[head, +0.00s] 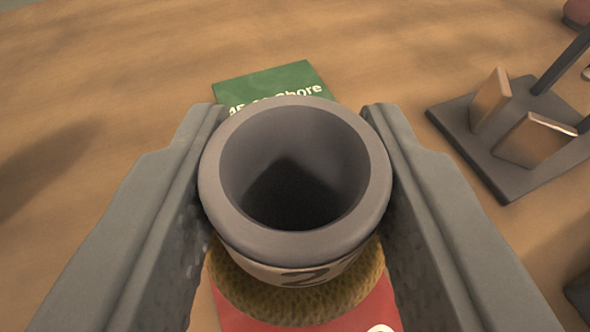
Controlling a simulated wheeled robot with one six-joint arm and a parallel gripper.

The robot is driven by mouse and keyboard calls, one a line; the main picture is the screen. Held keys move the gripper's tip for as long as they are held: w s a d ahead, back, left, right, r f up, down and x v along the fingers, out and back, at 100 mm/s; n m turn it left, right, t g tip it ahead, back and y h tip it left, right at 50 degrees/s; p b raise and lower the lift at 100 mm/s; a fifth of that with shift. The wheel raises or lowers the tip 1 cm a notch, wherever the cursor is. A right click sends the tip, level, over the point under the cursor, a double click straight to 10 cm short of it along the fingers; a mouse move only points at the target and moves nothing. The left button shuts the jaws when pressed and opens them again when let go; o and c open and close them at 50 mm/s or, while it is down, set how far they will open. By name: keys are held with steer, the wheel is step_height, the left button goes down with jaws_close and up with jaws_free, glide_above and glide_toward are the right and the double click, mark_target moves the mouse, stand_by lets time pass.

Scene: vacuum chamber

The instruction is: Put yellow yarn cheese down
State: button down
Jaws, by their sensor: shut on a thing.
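The yellow yarn cheese (300,250) is in the middle of the head view. It has a wide grey hollow tube on top, a pale band marked "2" and yellow-brown yarn wound below. It looks upright, its dark hollow facing the camera. My gripper (294,155) is shut on its grey tube, one finger on the left and one on the right. The yarn part shows below, between the fingers. Its underside is hidden, so I cannot tell whether it touches what is beneath.
A green printed card (270,82) lies behind the cheese on the wooden surface (110,60). A red printed piece (245,318) shows in front. A dark stand (505,170) with brown blocks is on the right. A reddish object (577,13) is at the top right. The left is clear.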

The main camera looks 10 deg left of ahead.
steer(key=shift+f, duration=0.1)
steer(key=c, duration=0.9)
jaws_free()
steer(key=v, duration=1.2)
steer(key=shift+r, duration=0.2)
